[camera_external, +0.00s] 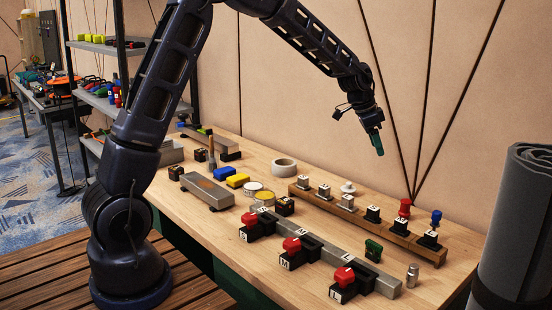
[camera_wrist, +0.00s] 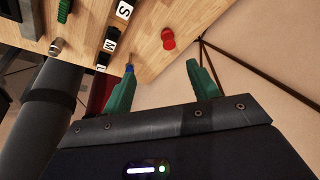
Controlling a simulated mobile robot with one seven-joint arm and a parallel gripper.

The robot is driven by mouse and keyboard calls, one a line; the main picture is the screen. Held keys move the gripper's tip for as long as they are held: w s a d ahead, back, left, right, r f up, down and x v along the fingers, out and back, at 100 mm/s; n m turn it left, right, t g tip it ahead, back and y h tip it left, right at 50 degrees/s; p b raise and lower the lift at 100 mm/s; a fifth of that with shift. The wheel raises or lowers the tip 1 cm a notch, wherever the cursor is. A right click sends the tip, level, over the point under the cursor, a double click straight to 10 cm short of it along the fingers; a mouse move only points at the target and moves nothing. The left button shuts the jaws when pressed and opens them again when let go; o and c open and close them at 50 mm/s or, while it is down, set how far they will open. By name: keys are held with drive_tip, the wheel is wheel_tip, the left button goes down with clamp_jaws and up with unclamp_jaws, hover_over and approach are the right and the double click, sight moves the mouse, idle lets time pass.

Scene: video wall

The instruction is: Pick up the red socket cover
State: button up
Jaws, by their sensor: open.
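A red knob-shaped piece (camera_external: 404,208), which looks like the red socket cover, stands on the table at the back right, behind a wooden rail (camera_external: 427,251). It also shows in the wrist view (camera_wrist: 168,39), beyond the gap between my fingers and apart from them. My gripper (camera_external: 377,143) is open and empty, raised above and behind the rail. Its green fingers spread wide in the wrist view (camera_wrist: 160,78). A blue piece (camera_external: 436,217) stands to the right of the red one; in the wrist view it shows beside the left fingertip (camera_wrist: 129,68).
The rail bears white and black lettered blocks. Red-topped black blocks (camera_external: 293,246) line a grey bar in front. A green piece (camera_external: 373,250) and a metal cylinder (camera_external: 413,275) stand near it. The wall (camera_external: 310,110) is close behind; a grey roll (camera_external: 515,230) stands at right.

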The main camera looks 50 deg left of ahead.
drive_tip(key=m, duration=0.2)
approach(406, 201)
drive_tip(key=f, duration=0.1)
drive_tip(key=shift+h, duration=0.3)
drive_tip(key=shift+x, duration=5.7)
drive_tip(key=shift+w+a, duration=0.1)
drive_tip(key=shift+a, duration=0.05)
drive_tip(key=c, duration=1)
